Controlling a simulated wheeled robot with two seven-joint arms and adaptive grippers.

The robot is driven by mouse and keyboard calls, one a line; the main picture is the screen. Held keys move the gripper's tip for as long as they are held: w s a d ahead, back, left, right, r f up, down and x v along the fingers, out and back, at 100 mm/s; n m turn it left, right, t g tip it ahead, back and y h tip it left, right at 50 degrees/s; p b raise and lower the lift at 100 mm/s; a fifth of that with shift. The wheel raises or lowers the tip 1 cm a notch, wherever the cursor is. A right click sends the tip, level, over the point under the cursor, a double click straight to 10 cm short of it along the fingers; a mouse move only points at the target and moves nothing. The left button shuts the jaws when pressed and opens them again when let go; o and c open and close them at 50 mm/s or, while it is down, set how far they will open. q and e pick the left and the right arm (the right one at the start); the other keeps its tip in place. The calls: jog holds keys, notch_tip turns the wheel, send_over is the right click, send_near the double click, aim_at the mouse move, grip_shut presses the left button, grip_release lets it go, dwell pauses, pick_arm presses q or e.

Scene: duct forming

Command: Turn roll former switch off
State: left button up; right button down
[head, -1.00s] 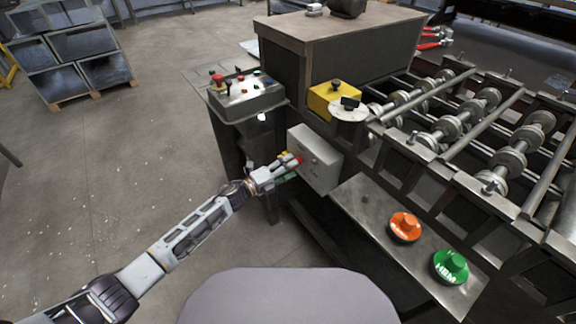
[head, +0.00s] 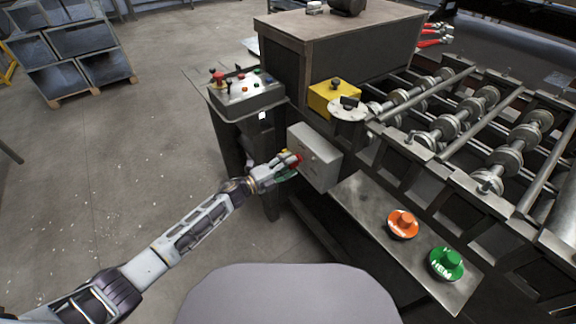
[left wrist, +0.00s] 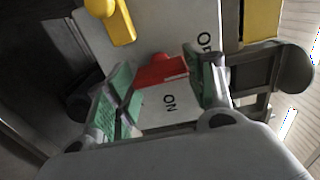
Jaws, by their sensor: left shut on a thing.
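The roll former's grey switch box (head: 322,168) is mounted on the machine's near side. Its red switch lever (left wrist: 160,71) shows in the left wrist view, on a pale panel (left wrist: 183,100) marked "ON" below the lever, with another label, partly hidden, at upper right. My left gripper (head: 290,163) is at the left face of the box. In the left wrist view its green-padded fingers (left wrist: 165,78) are on both sides of the red lever and shut on it. The fingers hide part of the lever and panel. My right gripper is not in view.
A control panel with several buttons (head: 246,98) stands behind the box. A yellow block (head: 322,97) and the roller bed (head: 450,130) are to the right. Orange (head: 403,224) and green (head: 446,264) buttons sit on the front plate.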

pick_arm(q)
jog(key=o, duration=1)
jog(key=shift+w+a, duration=0.1)
jog(key=v, duration=1.2)
jog(key=shift+f, duration=0.1)
